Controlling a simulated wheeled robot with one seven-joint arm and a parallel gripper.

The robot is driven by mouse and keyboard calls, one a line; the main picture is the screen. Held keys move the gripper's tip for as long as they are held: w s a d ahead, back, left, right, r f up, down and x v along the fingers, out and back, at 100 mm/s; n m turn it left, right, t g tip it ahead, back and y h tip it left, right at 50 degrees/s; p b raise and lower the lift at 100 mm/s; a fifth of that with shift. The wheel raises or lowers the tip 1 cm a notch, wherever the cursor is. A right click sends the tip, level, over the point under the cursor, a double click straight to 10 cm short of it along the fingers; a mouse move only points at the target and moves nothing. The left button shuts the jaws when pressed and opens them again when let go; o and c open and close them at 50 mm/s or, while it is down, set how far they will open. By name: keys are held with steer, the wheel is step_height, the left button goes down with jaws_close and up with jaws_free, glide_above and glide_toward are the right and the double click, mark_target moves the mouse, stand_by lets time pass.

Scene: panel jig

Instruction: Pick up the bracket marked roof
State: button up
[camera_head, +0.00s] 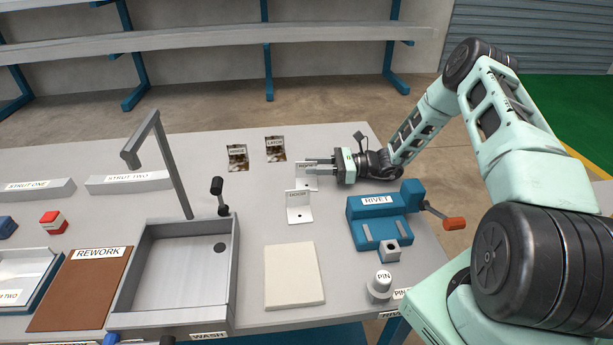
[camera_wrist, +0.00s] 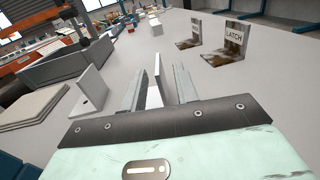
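A pale L-shaped bracket (camera_head: 309,183) stands upright on the table; its label is partly covered by a finger and seems to read "ROOF". My gripper (camera_head: 312,165) reaches in from the right, with its fingers level on either side of the bracket's upright plate. In the wrist view the plate (camera_wrist: 156,82) stands between the two fingers, with a gap visible at least on its right side, so my gripper (camera_wrist: 158,78) looks open. A similar white bracket (camera_head: 299,213), whose label seems to read "DOOR", stands just in front; it also shows at the left in the wrist view (camera_wrist: 91,90).
Rusty brackets, one marked HINGE (camera_head: 237,163) and one marked LATCH (camera_head: 275,155), stand behind to the left. A blue RIVET fixture (camera_head: 366,211) is at front right. A wash basin (camera_head: 143,290) with a tall grey post and a cream pad (camera_head: 294,277) lie nearer.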

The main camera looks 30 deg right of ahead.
mark_target(298, 177)
steer(key=p+x, duration=0.1)
steer(key=x, duration=0.4)
jaws_close()
